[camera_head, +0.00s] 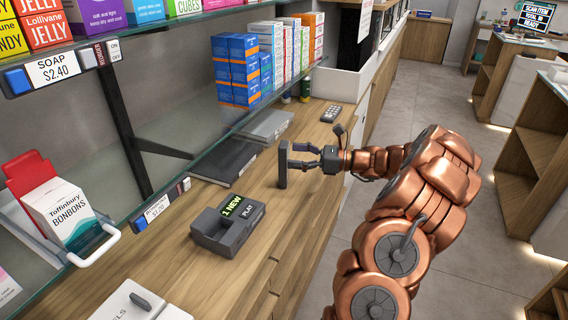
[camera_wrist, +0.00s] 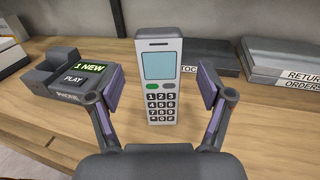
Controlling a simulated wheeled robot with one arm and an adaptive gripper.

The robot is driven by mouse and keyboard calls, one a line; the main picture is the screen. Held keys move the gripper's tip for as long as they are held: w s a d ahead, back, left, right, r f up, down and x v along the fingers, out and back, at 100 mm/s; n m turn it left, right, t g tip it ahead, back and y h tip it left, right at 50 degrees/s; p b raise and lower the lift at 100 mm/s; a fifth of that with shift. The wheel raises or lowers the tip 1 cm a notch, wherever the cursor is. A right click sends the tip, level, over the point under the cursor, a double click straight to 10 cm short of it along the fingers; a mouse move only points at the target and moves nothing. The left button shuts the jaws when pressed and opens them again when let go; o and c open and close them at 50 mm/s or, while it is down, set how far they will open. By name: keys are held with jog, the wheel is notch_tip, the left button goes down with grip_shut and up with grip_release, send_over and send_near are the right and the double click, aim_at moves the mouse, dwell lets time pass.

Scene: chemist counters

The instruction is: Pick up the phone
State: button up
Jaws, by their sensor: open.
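The phone is a grey cordless handset (camera_wrist: 162,100) with a pale blue screen and a keypad, standing upright in the wrist view. In the head view the handset (camera_head: 283,165) shows from its side on the wooden counter. My gripper (camera_head: 297,157) is open, its fingers pointing at the handset. In the wrist view the gripper (camera_wrist: 160,86) has one finger on each side of the handset, with a visible gap at both sides. How deep the handset sits between the fingers is hard to tell. The dark phone base (camera_head: 225,235) with a green "1 NEW" display stands apart, nearer the camera.
A dark flat box (camera_head: 222,166) and a grey one (camera_head: 267,126) lie along the wall behind the handset. A glass shelf with blue boxes (camera_head: 238,70) hangs above them. A small keypad device (camera_head: 331,113) lies farther along the counter. Bare wood surrounds the handset.

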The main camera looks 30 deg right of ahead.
aim_at(288, 154)
jog(key=shift+p+x, duration=0.35)
jog(key=shift+x, duration=1.55)
jog(key=shift+c, duration=0.2)
jog(key=c, duration=1.3)
